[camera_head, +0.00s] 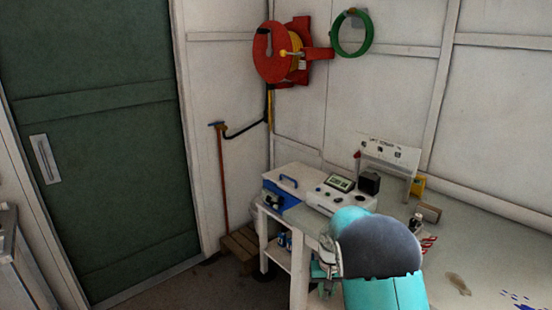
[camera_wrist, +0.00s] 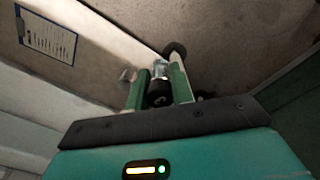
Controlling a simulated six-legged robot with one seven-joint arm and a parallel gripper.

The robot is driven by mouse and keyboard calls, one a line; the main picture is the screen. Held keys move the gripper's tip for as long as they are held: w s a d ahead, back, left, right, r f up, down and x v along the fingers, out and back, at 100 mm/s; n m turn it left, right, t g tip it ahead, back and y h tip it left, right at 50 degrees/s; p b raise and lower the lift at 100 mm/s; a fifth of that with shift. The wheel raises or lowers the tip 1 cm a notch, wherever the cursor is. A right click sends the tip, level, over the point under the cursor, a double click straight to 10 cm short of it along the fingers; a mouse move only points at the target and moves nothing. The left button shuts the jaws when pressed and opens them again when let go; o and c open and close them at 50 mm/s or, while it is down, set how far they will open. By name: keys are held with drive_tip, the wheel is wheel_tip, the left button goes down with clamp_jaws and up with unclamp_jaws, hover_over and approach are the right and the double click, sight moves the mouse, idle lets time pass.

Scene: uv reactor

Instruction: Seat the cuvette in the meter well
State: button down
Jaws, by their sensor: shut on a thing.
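In the wrist view, my gripper (camera_wrist: 160,82) has its two green fingers closed around the cuvette (camera_wrist: 159,94), with a dark round cap facing the camera and a clear body beyond it. The cuvette is held clear of the bench, as far as I can tell. In the head view, my turquoise arm hides most of my gripper and the cuvette, low beside the bench's front edge. The white meter (camera_head: 340,194) with a small lit display stands on the bench beyond the arm. I cannot make out its well clearly.
A blue-and-white case (camera_head: 282,190) stands left of the meter. A dark box (camera_head: 369,183) sits at the meter's right end. A small dark bottle (camera_head: 417,222) and a labelled white stand (camera_head: 390,156) are further right. A clipboard (camera_wrist: 47,33) shows in the wrist view.

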drive_tip(key=shift+a, duration=0.1)
drive_tip(key=s+f, duration=0.5)
drive_tip(key=f, duration=0.1)
drive_tip(key=shift+w, duration=0.1)
